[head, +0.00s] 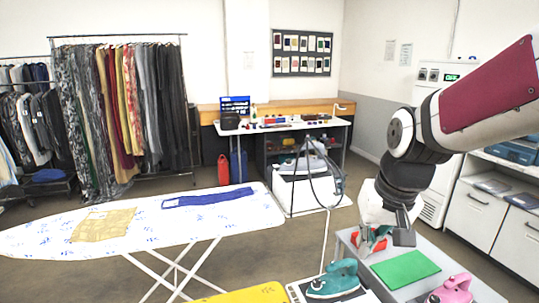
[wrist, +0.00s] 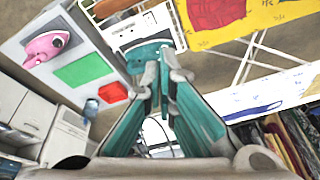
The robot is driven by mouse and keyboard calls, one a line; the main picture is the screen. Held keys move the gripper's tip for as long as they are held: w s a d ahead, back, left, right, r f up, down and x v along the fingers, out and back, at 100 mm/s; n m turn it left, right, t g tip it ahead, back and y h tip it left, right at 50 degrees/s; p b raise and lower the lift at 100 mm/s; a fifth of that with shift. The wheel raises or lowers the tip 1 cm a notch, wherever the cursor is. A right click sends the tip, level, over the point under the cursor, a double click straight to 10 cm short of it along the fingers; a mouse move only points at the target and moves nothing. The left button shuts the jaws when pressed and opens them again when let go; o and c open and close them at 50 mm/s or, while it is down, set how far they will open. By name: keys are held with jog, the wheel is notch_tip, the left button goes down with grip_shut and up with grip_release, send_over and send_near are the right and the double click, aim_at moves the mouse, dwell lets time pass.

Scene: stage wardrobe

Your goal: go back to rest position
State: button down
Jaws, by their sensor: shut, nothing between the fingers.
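My gripper (head: 384,232) hangs at the end of my arm on the right of the head view, above the grey table (head: 350,240). In the wrist view my gripper (wrist: 158,62) has its two teal fingers meeting at the tips, shut with nothing between them. Beyond the tips in the wrist view is the teal iron (wrist: 147,52), apart from the fingers as far as I can tell. The same teal iron (head: 335,280) stands on a pad at the bottom of the head view.
A green mat (head: 405,269), a pink iron (head: 453,290) and a red mat (wrist: 112,92) lie on the grey table. An ironing board (head: 140,225) with yellow and blue cloths fills the left. Clothes racks stand behind it. White cabinets (head: 480,205) stand at right.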

jog(key=s+r+t, duration=0.1)
jog(key=s+r, duration=0.2)
jog(key=s, duration=0.5)
jog(key=s+r+n+t, duration=0.1)
jog(key=s+r, duration=0.2)
jog(key=s, duration=0.5)
jog(key=shift+d+h, duration=0.3)
jog(key=shift+d, duration=0.05)
jog(key=shift+s, duration=0.1)
